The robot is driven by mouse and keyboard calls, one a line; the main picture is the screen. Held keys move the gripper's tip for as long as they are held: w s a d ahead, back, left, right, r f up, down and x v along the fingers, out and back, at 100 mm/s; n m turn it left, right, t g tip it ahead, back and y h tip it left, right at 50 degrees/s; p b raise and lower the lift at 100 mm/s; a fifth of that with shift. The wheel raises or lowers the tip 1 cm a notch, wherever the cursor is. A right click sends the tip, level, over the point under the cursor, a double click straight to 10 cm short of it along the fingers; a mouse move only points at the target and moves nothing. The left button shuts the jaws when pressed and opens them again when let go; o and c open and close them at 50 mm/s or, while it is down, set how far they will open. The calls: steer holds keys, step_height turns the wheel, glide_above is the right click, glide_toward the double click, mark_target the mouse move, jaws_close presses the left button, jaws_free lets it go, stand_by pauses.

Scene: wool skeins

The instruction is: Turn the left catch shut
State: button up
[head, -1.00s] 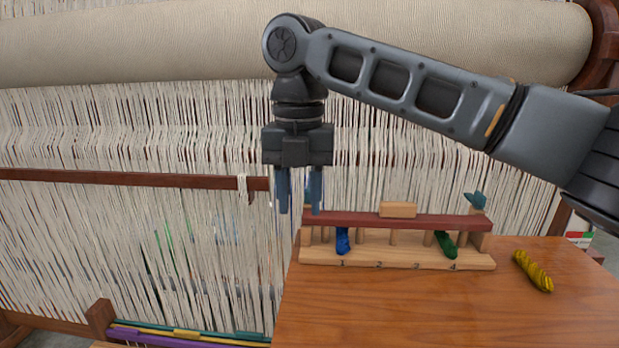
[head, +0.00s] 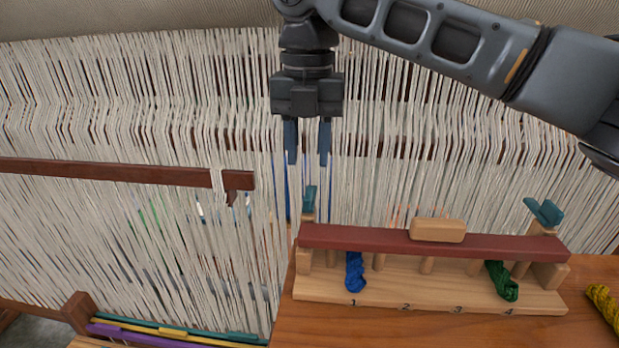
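The left catch (head: 309,200) is a small teal piece standing up at the left end of the dark red bar (head: 360,240) on the wooden rack. The right catch (head: 545,211), also teal, stands at the bar's right end and shows broader and angled. I cannot tell from this view whether either catch is shut. My gripper (head: 308,160) points down above the left catch. Its two blue fingers are apart with nothing between them, and the catch's top is just below their tips.
The rack's base (head: 430,295) has places numbered 1 to 4. A blue skein (head: 355,272) hangs at 1 and a green skein (head: 502,281) near 4. A light wooden block (head: 437,230) sits on the bar. A yellow skein (head: 605,305) lies right. Loom threads (head: 130,120) hang behind.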

mark_target(308, 192)
step_height(308, 192, down, 7)
stand_by(0.4)
jaws_close()
stand_by(0.4)
